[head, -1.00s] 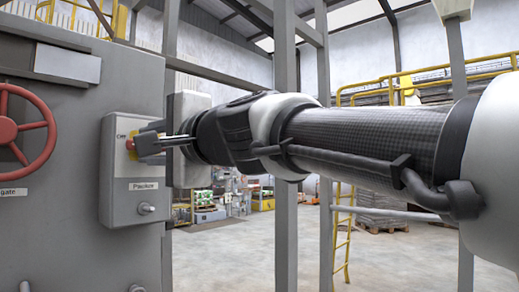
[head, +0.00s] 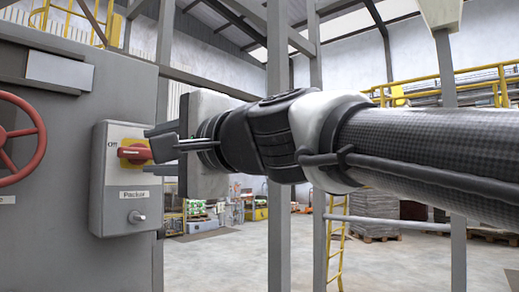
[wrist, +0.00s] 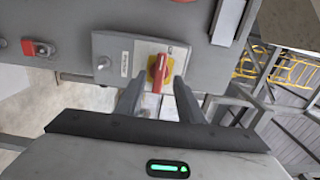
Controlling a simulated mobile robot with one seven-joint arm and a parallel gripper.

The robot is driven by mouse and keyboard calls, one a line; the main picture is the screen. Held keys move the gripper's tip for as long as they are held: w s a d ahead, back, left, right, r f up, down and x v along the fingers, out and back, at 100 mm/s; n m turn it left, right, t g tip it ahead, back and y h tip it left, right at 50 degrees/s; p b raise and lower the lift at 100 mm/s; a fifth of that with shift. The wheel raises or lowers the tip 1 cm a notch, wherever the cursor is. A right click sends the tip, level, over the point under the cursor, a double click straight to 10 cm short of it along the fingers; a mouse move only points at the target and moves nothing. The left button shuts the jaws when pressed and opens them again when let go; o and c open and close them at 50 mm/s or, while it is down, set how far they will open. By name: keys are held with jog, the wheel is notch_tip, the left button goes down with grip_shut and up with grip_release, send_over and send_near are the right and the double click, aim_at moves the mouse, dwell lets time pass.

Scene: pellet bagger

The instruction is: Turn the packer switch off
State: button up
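The packer switch is a grey box (head: 112,195) labelled "Packer" on the machine panel, at the left of the head view. Its red handle (head: 131,153) sits on a yellow plate and lies about level, with an OFF mark at its left. My gripper (head: 158,150) is just right of the handle in the head view, its fingers apart. In the wrist view the red handle (wrist: 158,78) shows between the two finger tips (wrist: 158,70), with a gap on each side. I see no finger clearly touching it.
A red handwheel (head: 20,140) is on the panel to the left. A small round knob (head: 136,217) sticks out below the label. Grey steel posts (head: 280,230) stand close behind my arm. Open floor (head: 225,255) lies beyond, with a yellow ladder (head: 338,240).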

jog(key=v, duration=1.2)
jog(key=w+d+f+n+g+h, duration=0.15)
jog(key=d+f+h, duration=0.3)
jog(key=f, duration=0.75)
jog(key=w+d+f+n+g+h, duration=0.1)
jog(key=d+f+n+h, duration=0.3)
jog(key=f, duration=0.9)
jog(key=s+d+f+n+g+h, duration=0.1)
jog(key=s+d+f+g+h, duration=0.2)
jog(key=d+f, duration=0.5)
jog(key=s+d+f+n+g+h, duration=0.1)
jog(key=s+d+f+h, duration=0.25)
jog(key=d+f, duration=0.45)
notch_tip(320, 180, up, 17)
jog(key=a+y+p, duration=0.1)
jog(key=a+p, duration=0.1)
jog(key=p, duration=1.6)
jog(key=shift+t, duration=0.35)
jog(key=shift+a+r, duration=0.1)
jog(key=shift+r, duration=0.05)
